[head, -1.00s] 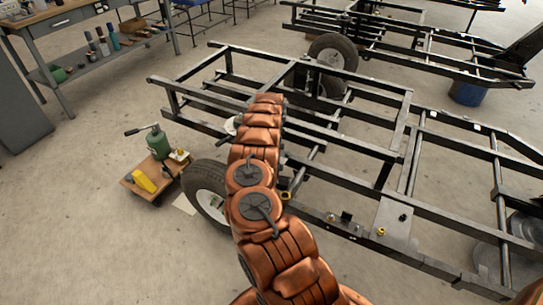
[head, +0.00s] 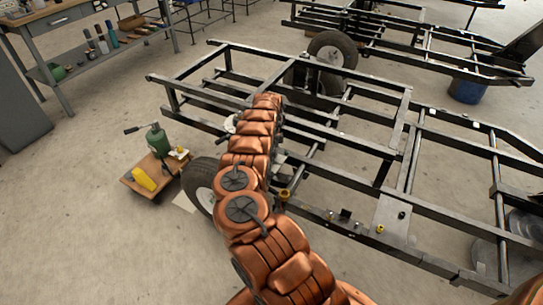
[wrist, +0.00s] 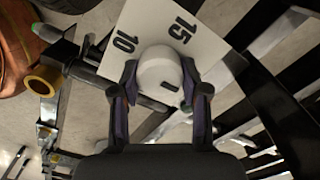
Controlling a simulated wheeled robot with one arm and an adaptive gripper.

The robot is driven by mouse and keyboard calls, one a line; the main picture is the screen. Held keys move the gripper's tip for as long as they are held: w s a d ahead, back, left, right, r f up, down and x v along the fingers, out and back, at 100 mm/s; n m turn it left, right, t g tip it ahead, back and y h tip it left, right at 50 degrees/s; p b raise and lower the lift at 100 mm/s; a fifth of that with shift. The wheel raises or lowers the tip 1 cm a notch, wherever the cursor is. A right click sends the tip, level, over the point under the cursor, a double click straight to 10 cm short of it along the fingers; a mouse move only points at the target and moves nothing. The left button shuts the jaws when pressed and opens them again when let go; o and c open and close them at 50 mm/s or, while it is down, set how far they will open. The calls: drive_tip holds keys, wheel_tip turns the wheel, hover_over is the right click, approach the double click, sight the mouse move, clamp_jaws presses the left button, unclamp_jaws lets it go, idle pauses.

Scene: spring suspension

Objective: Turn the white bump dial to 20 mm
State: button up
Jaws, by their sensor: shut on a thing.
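The white bump dial (wrist: 158,66) is a rounded white knob with a short dark mark low on its right side. Behind it is a white scale plate (wrist: 192,16) with the black numbers 10 and 15 showing; 20 is not visible. My gripper (wrist: 160,82) is shut on the dial, with one dark finger on each side. In the head view my copper-coloured arm hides the gripper and most of that spot; a small white piece (head: 230,124) shows just left of the arm.
The black trailer frame (head: 340,125) surrounds the work spot, with a wheel (head: 200,185) close to my arm. A low wooden cart (head: 155,175) carries a green bottle jack. In the wrist view a brass-coloured ring (wrist: 43,80) and dark bars sit left of the dial.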

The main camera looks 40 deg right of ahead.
drive_tip(key=shift+w, duration=0.1)
idle(0.3)
drive_tip(key=o, duration=1.1)
drive_tip(key=shift+o, duration=0.2)
drive_tip(key=shift+r, duration=0.1)
wheel_tip(320, 180, up, 12)
idle(0.3)
